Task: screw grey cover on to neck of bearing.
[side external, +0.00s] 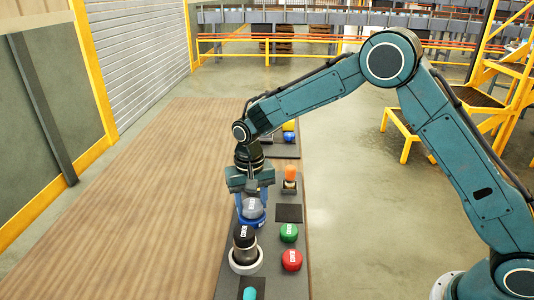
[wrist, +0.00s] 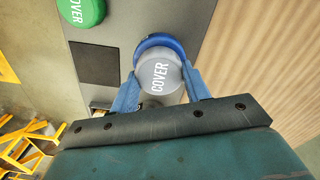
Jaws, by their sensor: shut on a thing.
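The grey cover (side external: 251,208), lettered COVER, is held between the blue fingers of my gripper (side external: 251,200). In the wrist view the grey cover (wrist: 160,77) sits between the two fingertips of my gripper (wrist: 161,82). A blue round piece (wrist: 158,43) shows under and beyond the cover; I cannot tell whether they touch. In the side view this blue piece (side external: 258,221) is partly hidden by the cover. The bearing has a pale ring base (side external: 246,266) and a black upper part (side external: 244,238) with white lettering; it stands nearer the camera than my gripper.
A green cover (side external: 289,232) and a red cover (side external: 291,260) lie to the right on the grey mat. A dark square (side external: 289,212), an orange-topped piece (side external: 290,174) and a teal piece (side external: 250,293) are also there. The wooden table (side external: 150,200) is clear to the left.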

